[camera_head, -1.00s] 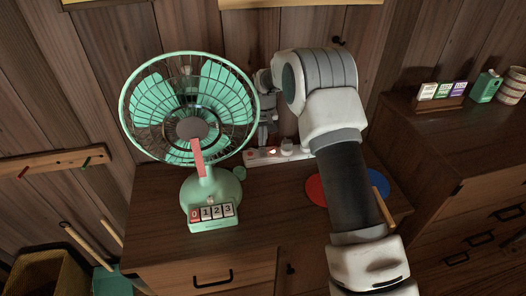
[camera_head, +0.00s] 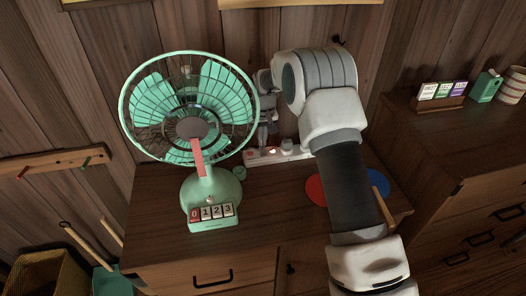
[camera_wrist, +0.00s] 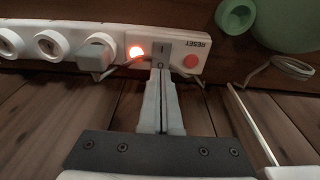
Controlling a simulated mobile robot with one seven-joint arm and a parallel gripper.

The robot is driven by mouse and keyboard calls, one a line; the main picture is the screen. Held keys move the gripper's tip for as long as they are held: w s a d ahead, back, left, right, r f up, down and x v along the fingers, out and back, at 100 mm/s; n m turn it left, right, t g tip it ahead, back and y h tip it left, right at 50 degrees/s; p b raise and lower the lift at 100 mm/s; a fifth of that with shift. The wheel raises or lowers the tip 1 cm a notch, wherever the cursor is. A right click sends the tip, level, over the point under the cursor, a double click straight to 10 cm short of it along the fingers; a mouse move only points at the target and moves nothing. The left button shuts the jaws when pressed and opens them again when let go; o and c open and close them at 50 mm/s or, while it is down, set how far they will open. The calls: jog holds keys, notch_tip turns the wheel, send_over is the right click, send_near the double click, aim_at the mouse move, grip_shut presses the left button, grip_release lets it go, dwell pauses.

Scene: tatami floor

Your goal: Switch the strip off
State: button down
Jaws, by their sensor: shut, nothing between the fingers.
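The white power strip (camera_head: 294,155) lies along the back of the wooden cabinet top, against the plank wall. In the wrist view the strip (camera_wrist: 118,38) has a glowing orange-red lamp (camera_wrist: 136,52), a grey rocker switch (camera_wrist: 162,50) marked I and O, and a round red RESET button (camera_wrist: 191,62). My gripper (camera_wrist: 161,74) is shut and empty, its fingertips at the O end of the switch. They seem to touch or nearly touch it; I cannot tell which.
A mint-green fan (camera_head: 196,135) with numbered buttons stands left of my arm. Round sockets and a plug (camera_wrist: 98,52) fill the strip's left part. A thin cord (camera_wrist: 294,68) lies at right.

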aim_at(262, 149)
jog(key=shift+f+b, duration=0.4)
jog(key=shift+f, duration=0.4)
dwell(0.4)
jog(key=shift+r+p, duration=2.05)
jog(key=shift+r, duration=1.45)
